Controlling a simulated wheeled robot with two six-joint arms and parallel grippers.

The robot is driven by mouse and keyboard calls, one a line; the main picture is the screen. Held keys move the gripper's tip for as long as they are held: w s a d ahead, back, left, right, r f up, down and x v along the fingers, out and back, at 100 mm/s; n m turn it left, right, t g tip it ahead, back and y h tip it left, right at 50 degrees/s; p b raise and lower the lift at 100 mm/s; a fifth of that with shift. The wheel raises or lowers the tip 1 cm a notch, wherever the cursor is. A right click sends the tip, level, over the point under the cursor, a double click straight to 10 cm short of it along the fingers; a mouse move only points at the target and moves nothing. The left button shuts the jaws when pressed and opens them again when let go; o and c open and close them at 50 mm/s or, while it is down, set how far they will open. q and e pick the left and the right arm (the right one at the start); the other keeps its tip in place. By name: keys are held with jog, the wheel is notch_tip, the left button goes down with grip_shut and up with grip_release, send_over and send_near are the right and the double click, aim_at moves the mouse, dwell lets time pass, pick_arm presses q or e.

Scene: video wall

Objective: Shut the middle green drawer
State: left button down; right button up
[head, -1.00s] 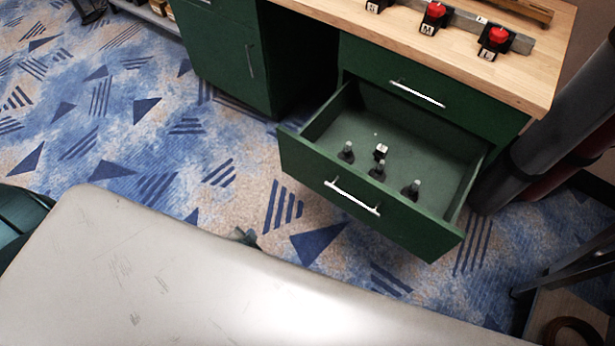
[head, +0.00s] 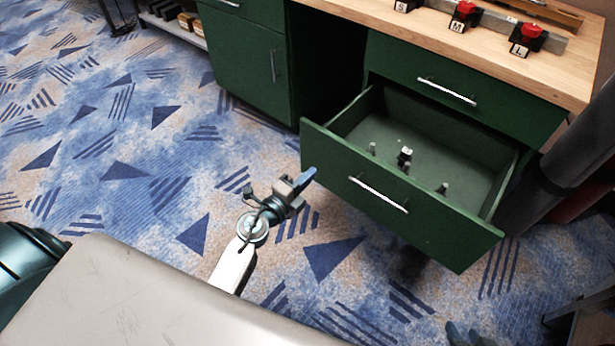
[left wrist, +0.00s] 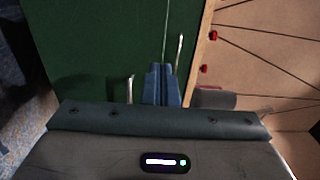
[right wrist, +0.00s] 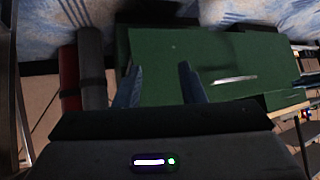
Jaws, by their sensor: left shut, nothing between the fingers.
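The open green drawer (head: 405,215) is pulled well out below a closed green drawer (head: 470,95) in the cabinet. Its front carries a silver handle (head: 378,194), and a few small items (head: 404,155) stand inside. My left gripper (head: 308,176) is just left of the open drawer's front panel in the head view; I cannot tell whether it touches. Its blue fingers (left wrist: 162,72) are together and empty in the left wrist view, facing green fronts with silver handles. My right gripper (right wrist: 158,72) has its fingers apart, with green furniture and a handle beyond them.
The wooden worktop (head: 400,28) holds red-topped black blocks (head: 527,40) marked with letters. A green cabinet (head: 245,65) stands to the left, with a dark gap between. Dark cylinders (head: 572,160) stand at the right. Patterned carpet (head: 130,170) is open at the left.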

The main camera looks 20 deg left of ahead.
aim_at(340, 145)
pick_arm(q)
jog(key=b+x, duration=0.1)
jog(key=x, duration=0.8)
jog(key=shift+w+d+f, duration=0.1)
jog(key=shift+w+f, duration=0.05)
jog(key=shift+w, duration=0.2)
jog(key=shift+w+d, duration=0.2)
jog(key=shift+w, duration=0.35)
pick_arm(e)
jog(key=shift+w+a+t, duration=0.15)
jog(key=shift+w+t, duration=0.35)
jog(key=shift+t, duration=0.2)
